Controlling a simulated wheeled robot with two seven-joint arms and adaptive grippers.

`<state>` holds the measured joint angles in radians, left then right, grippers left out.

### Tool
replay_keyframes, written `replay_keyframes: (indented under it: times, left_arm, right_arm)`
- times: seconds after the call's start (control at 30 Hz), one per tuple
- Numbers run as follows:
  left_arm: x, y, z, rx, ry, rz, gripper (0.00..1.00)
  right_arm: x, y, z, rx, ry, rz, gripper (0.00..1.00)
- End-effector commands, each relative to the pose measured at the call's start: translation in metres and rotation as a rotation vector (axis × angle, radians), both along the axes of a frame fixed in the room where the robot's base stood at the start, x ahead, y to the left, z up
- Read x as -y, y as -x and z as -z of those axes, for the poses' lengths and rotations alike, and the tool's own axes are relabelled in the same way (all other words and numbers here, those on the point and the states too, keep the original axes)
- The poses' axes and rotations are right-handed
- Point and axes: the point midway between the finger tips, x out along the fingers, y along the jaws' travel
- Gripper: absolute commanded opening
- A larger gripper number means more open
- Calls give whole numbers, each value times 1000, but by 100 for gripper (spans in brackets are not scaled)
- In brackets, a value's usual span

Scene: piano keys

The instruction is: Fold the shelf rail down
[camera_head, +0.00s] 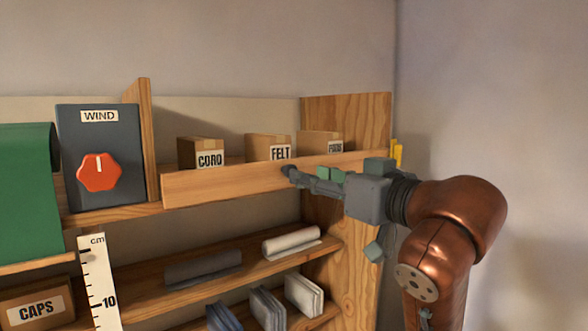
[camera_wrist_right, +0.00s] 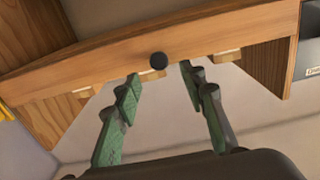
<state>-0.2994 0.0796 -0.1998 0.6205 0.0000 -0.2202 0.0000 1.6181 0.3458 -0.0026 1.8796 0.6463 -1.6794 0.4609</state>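The wooden shelf rail (camera_head: 215,185) stands upright along the front of the upper shelf, before the cartons. In the right wrist view the rail (camera_wrist_right: 100,70) runs across the top, with a round dark knob (camera_wrist_right: 158,60) on its face. My right gripper (camera_head: 305,180) is at the rail's right half in the head view. In the wrist view its two green-padded fingers (camera_wrist_right: 160,76) are spread apart, with the knob just beyond and between their tips. Nothing is held; whether a fingertip touches the rail cannot be told. My left gripper is not in view.
Cartons marked CORD (camera_head: 200,152), FELT (camera_head: 268,148) and one partly hidden (camera_head: 318,143) stand behind the rail. A grey WIND box (camera_head: 100,150) with a red knob is at left. A lower shelf (camera_head: 215,283) holds rolls. A yellow piece (camera_head: 397,152) is at the right side panel.

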Motion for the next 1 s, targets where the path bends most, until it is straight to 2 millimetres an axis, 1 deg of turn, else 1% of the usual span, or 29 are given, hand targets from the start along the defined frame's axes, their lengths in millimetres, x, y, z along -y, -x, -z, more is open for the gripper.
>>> replay_keyframes:
  times: [0.03,0.1,0.3,0.4,0.53,0.77,1.0]
  left_arm:
    - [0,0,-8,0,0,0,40]
    - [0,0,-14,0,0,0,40]
    - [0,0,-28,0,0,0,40]
    - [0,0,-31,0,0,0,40]
    - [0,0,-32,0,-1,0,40]
    - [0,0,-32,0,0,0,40]
    - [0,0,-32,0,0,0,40]
  right_arm:
    - [-6,-7,-2,-5,2,-1,38]
    - [-13,-17,-2,-5,1,-1,38]
    - [-29,-40,-2,-4,2,0,38]
    - [-33,-47,-1,-1,1,1,38]
    - [-36,-50,0,-1,1,1,38]
    - [-36,-50,1,0,1,1,37]
    - [-36,-50,1,0,1,1,21]
